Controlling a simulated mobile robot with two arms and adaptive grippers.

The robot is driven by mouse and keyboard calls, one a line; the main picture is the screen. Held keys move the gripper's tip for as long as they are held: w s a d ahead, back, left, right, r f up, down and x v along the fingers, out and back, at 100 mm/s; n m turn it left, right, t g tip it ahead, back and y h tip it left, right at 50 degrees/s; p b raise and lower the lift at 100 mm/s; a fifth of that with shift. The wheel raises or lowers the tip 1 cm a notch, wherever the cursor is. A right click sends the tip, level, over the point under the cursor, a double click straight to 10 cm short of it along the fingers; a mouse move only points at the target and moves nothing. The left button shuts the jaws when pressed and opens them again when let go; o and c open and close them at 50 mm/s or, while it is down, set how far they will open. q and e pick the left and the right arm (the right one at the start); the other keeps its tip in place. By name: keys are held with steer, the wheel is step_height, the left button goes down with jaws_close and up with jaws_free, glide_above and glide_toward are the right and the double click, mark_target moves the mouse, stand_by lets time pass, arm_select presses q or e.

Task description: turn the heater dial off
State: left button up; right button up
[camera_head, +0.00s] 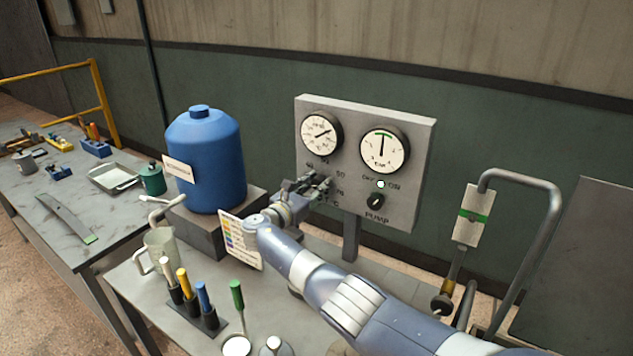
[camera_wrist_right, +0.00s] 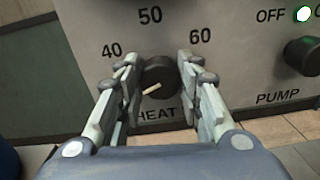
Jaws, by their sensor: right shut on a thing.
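The heater dial (camera_wrist_right: 158,78) is a dark round knob with a cream pointer mark, above the word HEAT on the grey panel (camera_wrist_right: 225,70). The numbers 40, 50 and 60 stand around it. The pointer mark lies slanted, its ends toward lower left and upper right. My right gripper (camera_wrist_right: 158,84) is shut on the dial, one finger on each side. In the head view my right gripper (camera_head: 318,184) is at the panel's lower left and hides the dial. My left gripper is not in view.
The pump knob (camera_head: 376,202) sits right of the dial, under a lit lamp (camera_head: 380,184). Two gauges (camera_head: 322,132) (camera_head: 384,150) are above. A blue tank (camera_head: 207,160) stands left of my arm. Handled tools (camera_head: 190,290) and a bent pipe (camera_head: 530,240) flank the arm.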

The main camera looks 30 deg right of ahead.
steer(key=shift+n, duration=0.7)
steer(key=shift+f+p, duration=0.1)
steer(key=shift+p, duration=0.2)
steer(key=o, duration=1.1)
steer(key=v, duration=1.2)
